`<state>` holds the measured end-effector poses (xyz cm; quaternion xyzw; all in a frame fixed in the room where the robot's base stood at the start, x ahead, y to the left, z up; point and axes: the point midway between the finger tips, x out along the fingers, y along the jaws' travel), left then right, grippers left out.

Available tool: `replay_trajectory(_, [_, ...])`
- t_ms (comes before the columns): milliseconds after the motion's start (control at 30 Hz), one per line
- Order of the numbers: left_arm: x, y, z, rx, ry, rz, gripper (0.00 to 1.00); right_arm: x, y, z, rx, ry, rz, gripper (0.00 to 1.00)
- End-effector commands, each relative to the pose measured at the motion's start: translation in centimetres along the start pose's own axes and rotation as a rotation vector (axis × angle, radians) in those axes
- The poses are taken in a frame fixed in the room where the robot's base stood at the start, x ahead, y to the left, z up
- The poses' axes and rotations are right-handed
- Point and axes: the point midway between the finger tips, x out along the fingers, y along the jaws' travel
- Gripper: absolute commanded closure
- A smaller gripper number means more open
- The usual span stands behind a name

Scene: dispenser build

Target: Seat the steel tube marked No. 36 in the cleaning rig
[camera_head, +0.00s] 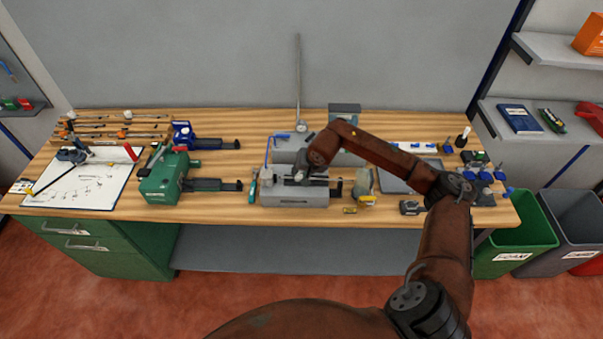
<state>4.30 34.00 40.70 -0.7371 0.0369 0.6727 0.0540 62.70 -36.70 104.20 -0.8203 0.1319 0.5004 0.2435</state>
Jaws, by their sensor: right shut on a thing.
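The grey block-shaped fixture (294,199) in the middle of the bench looks like the cleaning rig. My right gripper (301,177) reaches down over it from the right and is shut. A thin bar (335,181), apparently the steel tube, lies level across the top of the fixture, at the gripper. The wrist and fingers hide most of it. Its No. 36 mark is too small to read, and I cannot tell whether it touches its supports. My left gripper is not in view.
Green (162,181) and blue (184,136) vise-like tools stand left of the rig. A white sheet (82,187) lies farther left. A tall thin rod (298,75) rises behind the rig. Several small blue-knobbed parts and a dark tray (396,182) crowd the right.

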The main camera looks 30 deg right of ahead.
Motion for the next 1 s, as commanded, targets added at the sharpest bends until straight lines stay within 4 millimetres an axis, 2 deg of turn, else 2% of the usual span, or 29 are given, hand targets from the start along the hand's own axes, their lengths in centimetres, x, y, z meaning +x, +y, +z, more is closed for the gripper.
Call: replay_trajectory(1000, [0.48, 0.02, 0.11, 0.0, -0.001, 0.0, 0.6, 0.23, -0.93, 0.09, 0.001, -0.001, -0.002, 1.0])
